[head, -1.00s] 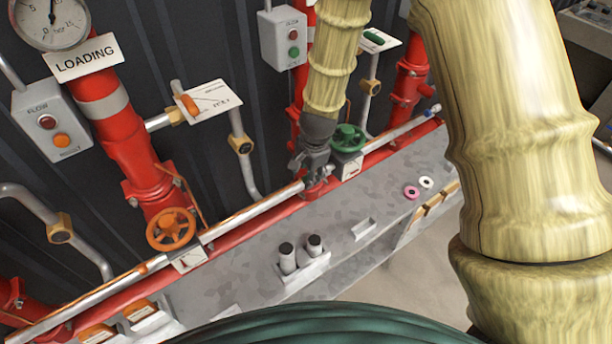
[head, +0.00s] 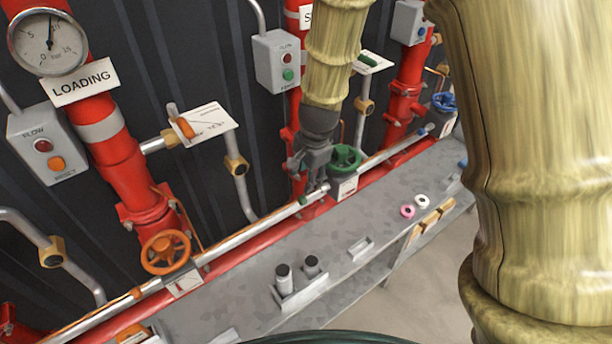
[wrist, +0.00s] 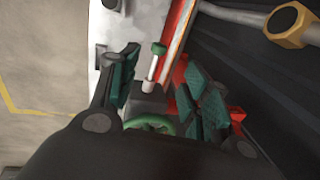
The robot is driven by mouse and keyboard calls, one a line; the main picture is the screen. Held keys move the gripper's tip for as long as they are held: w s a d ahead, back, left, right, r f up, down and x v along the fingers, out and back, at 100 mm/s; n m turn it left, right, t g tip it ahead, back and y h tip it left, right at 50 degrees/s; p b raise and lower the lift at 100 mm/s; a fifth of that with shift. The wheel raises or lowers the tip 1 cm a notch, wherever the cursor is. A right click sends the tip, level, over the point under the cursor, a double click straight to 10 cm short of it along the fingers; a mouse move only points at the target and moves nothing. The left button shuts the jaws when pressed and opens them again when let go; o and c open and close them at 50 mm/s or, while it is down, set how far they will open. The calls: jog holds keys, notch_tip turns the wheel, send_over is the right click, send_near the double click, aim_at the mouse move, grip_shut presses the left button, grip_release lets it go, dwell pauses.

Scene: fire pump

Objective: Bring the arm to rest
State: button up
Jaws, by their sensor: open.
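My arm, in wood-like yellow sections, comes in from the right and hangs down at the top middle of the head view. My gripper (head: 316,184) is at its dark lower end, just left of the green handwheel (head: 345,158) and in front of the silver pipe. In the wrist view my gripper (wrist: 162,82) has its green-padded fingers spread apart with nothing held between them. The green handwheel (wrist: 150,123) shows there beyond the gripper's dark body. I cannot tell whether a finger touches the pipe or wheel.
An orange handwheel (head: 165,252) and a pressure gauge (head: 47,42) are on the left. A grey ledge (head: 240,300) carries two dark-topped cylinders (head: 298,275) and pink and white rings (head: 414,206). Red pipes and a control box (head: 277,62) stand behind my gripper.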

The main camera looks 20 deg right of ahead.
dwell(0.3)
jog(key=s+d+f+n+g, duration=0.1)
jog(key=s+d+f+n, duration=0.15)
jog(key=s+f, duration=0.55)
jog(key=s+d+f+n+h, duration=0.15)
jog(key=s+f+n, duration=0.25)
jog(key=s+f, duration=0.4)
jog(key=s+d+f+n+g, duration=0.1)
jog(key=s+d+f+n, duration=0.15)
jog(key=s+f, duration=0.55)
jog(key=s+a+f+n+b, duration=0.1)
jog(key=s+f+n, duration=0.3)
jog(key=s+f, duration=0.3)
jog(key=shift+s+n+y, duration=0.3)
jog(key=shift+s+y, duration=0.05)
jog(key=shift+s, duration=0.7)
jog(key=shift+r, duration=0.1)
